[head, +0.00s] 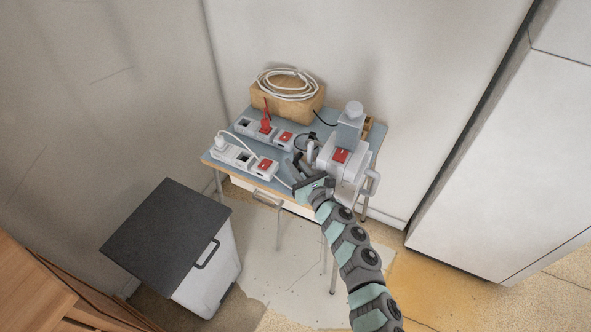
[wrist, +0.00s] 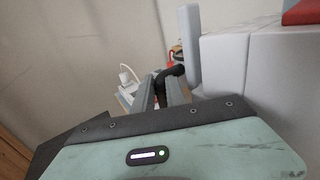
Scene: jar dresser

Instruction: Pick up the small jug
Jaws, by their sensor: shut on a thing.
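A pale grey blocky vessel (head: 345,160) with side handles and a rounded cap stands at the right of the small table. A red switch-like patch is on its front. I cannot tell for sure that it is the small jug. In the wrist view its pale body (wrist: 250,65) fills the right side, with an upright handle slab (wrist: 189,45). My gripper (head: 299,163) is at its left, low near the tabletop. In the wrist view my gripper (wrist: 163,90) is shut on a dark curved piece (wrist: 171,73) beside the slab. Where that piece joins is hidden.
The blue-grey tabletop (head: 225,157) also bears white power strips (head: 240,156) with red switches and cables at the left. A wooden box (head: 263,100) with a coiled white cable is behind. A dark-lidded bin (head: 165,235) stands front left, a white cabinet (head: 505,160) right.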

